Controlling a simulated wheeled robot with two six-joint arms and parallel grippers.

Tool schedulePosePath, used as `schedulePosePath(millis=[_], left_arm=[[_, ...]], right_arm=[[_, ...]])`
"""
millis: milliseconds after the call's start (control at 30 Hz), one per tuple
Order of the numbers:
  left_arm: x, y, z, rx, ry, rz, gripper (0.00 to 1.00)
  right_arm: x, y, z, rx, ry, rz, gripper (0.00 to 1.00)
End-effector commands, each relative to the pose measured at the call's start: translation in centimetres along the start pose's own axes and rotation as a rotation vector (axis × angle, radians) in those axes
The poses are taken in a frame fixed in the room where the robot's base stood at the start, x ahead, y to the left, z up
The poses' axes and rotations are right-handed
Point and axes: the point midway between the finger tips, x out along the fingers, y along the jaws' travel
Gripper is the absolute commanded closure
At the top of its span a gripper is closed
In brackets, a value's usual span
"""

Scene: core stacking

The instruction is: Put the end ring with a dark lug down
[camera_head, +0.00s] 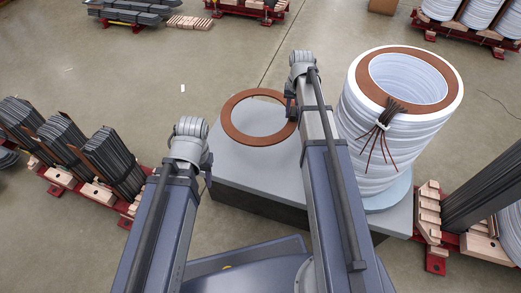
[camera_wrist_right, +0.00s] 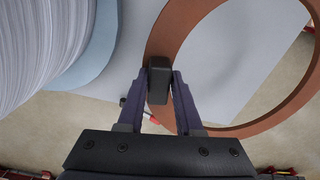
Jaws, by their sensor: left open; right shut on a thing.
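The end ring (camera_head: 229,116) is a flat reddish-brown ring that appears over the far part of the grey platform (camera_head: 240,165). It also shows in the right wrist view (camera_wrist_right: 185,25), with its dark lug (camera_wrist_right: 158,85) on its near side. My right gripper (camera_wrist_right: 159,82) is shut on the lug; in the head view it (camera_head: 291,104) is at the ring's right side. The ring looks level and extends past the platform's edge in both views. I cannot tell its exact height. My left gripper (camera_head: 190,143) is open and away from the ring, its fingers mostly hidden by my arm.
A tall white wound coil (camera_head: 355,150) with a brown top ring and tied dark leads stands on a pale blue base at the platform's right. Racks of dark plates (camera_head: 65,140) stand at left, and another (camera_head: 485,195) at right.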

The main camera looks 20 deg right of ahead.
Motion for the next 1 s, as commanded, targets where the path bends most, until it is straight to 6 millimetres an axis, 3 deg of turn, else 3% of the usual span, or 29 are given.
schedulePosePath(millis=[33, 200, 400, 733, 1000], left_arm=[[2.4, 0.2, -0.1, 0.000, 0.000, 0.000, 0.50], [5.1, 0.5, -0.3, 0.001, 0.001, -0.001, 0.50], [6.5, 0.6, -0.4, 0.002, 0.001, -0.001, 0.50], [7.1, 0.7, -0.4, 0.001, 0.001, -0.001, 0.50], [10.9, 1.1, -0.6, -0.006, 0.001, -0.001, 0.50]], right_arm=[[2.4, 0.0, 0.1, 0.029, 0.000, -0.001, 1.00], [5.2, 0.0, 0.4, 0.120, 0.000, -0.002, 1.00], [6.6, 0.0, 0.5, 0.178, 0.000, -0.003, 1.00], [7.2, 0.0, 0.5, 0.192, 0.000, -0.003, 1.00], [10.9, 0.1, 0.6, 0.191, 0.000, -0.003, 1.00]])
